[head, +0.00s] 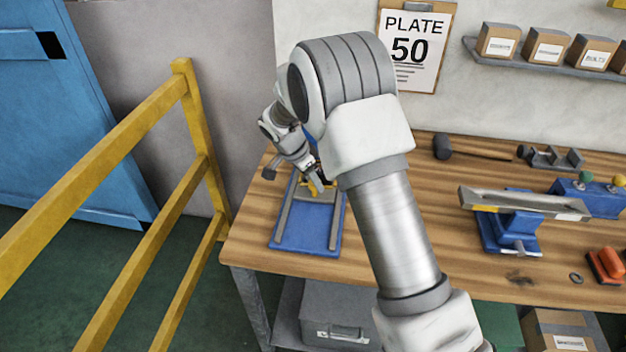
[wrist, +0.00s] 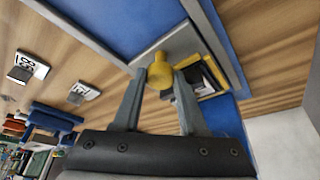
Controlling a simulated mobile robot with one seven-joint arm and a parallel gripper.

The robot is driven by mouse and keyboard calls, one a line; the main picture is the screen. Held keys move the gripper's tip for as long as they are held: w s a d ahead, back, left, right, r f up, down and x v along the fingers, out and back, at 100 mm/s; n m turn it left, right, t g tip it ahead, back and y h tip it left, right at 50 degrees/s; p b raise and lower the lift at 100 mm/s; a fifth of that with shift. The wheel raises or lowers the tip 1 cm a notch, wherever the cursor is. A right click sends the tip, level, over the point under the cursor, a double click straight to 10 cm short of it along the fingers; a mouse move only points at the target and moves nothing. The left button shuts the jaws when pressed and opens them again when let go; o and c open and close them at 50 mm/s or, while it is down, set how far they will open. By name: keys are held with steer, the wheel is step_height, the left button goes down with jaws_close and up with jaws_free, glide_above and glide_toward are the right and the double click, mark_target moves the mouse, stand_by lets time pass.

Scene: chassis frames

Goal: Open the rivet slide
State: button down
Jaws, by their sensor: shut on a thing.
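The rivet slide is a blue base (head: 305,238) with two grey rails, lying at the left end of the bench. A grey sliding plate (wrist: 178,44) sits between the rails, at the far end of the base in the head view. A yellow knob (wrist: 160,73) stands up from the plate. My gripper (head: 315,186) is over the plate, its two fingers shut on the knob from both sides in the wrist view. Beside the knob, a yellow-edged part with a dark inside (wrist: 207,76) shows partly behind a finger. What lies in it I cannot tell.
A yellow railing (head: 190,130) stands left of the wooden bench (head: 385,255). To the right are a mallet (head: 445,148), a blue vise-like fixture (head: 508,230) with a grey bar, and a red block (head: 605,265). A plate sign (head: 412,50) hangs on the wall.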

stand_by(0.8)
steer(key=s+a+b, duration=0.1)
steer(key=s+b, duration=0.1)
steer(key=s, duration=0.2)
steer(key=s+a+b, duration=0.1)
steer(key=s+b, duration=0.2)
steer(key=s, duration=0.2)
steer(key=s+a+b, duration=0.1)
steer(key=s+b, duration=0.1)
steer(key=s, duration=0.3)
steer(key=shift+c, duration=2.2)
jaws_free()
steer(key=shift+d, duration=0.1)
steer(key=shift+r, duration=0.1)
steer(key=p+v, duration=0.1)
steer(key=v, duration=1.6)
steer(key=shift+p, duration=0.4)
